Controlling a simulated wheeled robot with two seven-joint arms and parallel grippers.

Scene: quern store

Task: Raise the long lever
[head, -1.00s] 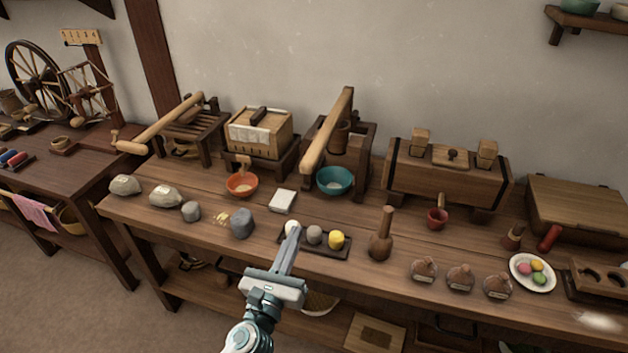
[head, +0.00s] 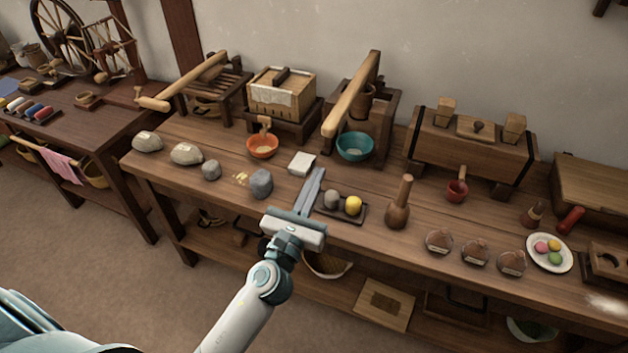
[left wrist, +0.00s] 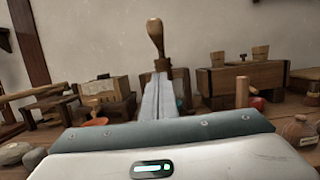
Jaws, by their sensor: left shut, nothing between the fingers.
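Two wooden levers show in the head view, and I cannot tell by name which is the long one. One lever (head: 352,94) slopes down toward me from a dark wooden press frame (head: 391,115); its rounded end seems to be the one seen end-on in the left wrist view (left wrist: 155,36). Another lever (head: 190,82) lies across a slatted stand at the left, its thick end beyond the stand. My left gripper (head: 317,172) is shut and empty, fingers pointing toward the press, apart from both levers. My right gripper is not in view.
A teal bowl (head: 355,146) stands by the press lever, with an orange bowl (head: 262,146) to its left. A wooden pestle (head: 398,206) stands to the right.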

